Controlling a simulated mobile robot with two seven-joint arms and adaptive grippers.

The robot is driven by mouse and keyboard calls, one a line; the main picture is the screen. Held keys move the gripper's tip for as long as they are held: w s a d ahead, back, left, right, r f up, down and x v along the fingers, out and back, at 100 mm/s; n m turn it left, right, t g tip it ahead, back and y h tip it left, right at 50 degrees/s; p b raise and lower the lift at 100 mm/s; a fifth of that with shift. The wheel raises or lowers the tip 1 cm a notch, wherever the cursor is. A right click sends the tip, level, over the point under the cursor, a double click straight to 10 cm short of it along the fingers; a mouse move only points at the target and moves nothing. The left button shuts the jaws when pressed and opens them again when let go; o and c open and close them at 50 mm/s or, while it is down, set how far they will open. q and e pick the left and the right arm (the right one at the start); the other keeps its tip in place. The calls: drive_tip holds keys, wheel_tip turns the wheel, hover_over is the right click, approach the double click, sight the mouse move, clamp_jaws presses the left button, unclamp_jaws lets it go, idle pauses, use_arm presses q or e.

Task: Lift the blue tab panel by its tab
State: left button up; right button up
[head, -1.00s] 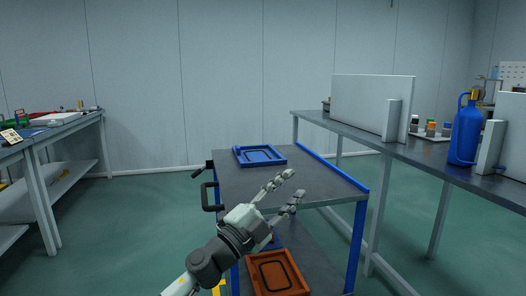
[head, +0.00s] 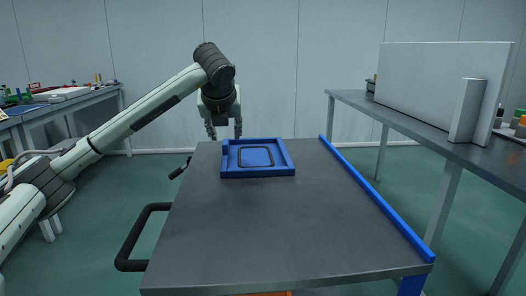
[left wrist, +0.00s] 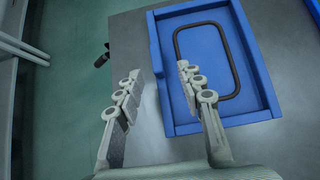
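The blue tab panel (head: 256,158) lies flat on the dark cart top (head: 270,220), near its far left corner. It has a raised rim and a dark rounded-rectangle line on its face; it also shows in the left wrist view (left wrist: 208,60). My left gripper (head: 224,130) points down by the panel's far left corner. Contact cannot be told. My right gripper is out of view.
A blue rail (head: 370,193) runs along the cart's right edge. A black handle (head: 135,240) sticks out at its left. A bench with a white upright board (head: 435,90) stands to the right, and another bench (head: 60,102) at the far left. The cart's middle is clear.

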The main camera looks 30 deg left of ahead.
sight(225, 141)
use_arm(q)
drive_tip(key=shift+w+a+f, duration=0.4)
drive_tip(key=shift+a+f, duration=0.1)
drive_tip(key=x, duration=0.5)
drive_tip(key=shift+w+a+f, duration=0.2)
drive_tip(key=shift+w+a, duration=0.05)
drive_tip(key=shift+w, duration=0.05)
drive_tip(key=shift+c, duration=0.5)
clamp_jaws()
drive_tip(key=shift+r, duration=0.1)
